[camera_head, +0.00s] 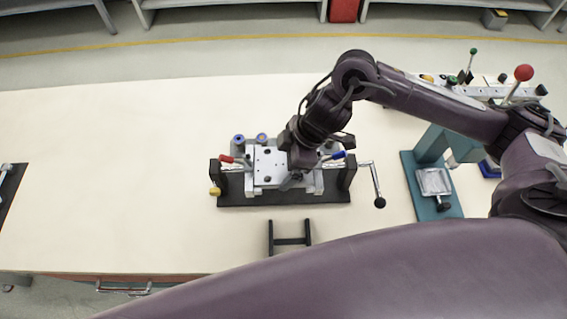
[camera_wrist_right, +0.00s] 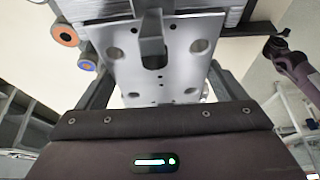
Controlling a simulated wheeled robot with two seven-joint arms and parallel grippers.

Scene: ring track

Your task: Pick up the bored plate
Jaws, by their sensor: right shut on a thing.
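The bored plate (camera_head: 268,163) is a pale grey metal plate with several holes, at the fixture (camera_head: 285,198) in the middle of the table. In the right wrist view the plate (camera_wrist_right: 122,65) fills the upper middle, its bores showing. My right gripper (camera_head: 292,180) reaches down from above and is shut on the plate at its right part in the head view. A grey finger lies across the plate in the wrist view (camera_wrist_right: 151,45). The arm hides part of the plate, and I cannot tell whether it is clear of the fixture. My left gripper is not in view.
Red (camera_head: 226,158) and blue (camera_head: 338,155) clamp handles flank the plate. A crank with a black knob (camera_head: 380,202) stands right of the fixture. A small black stand (camera_head: 290,241) is in front. A teal press (camera_head: 432,190) stands farther right. The table's left is mostly clear.

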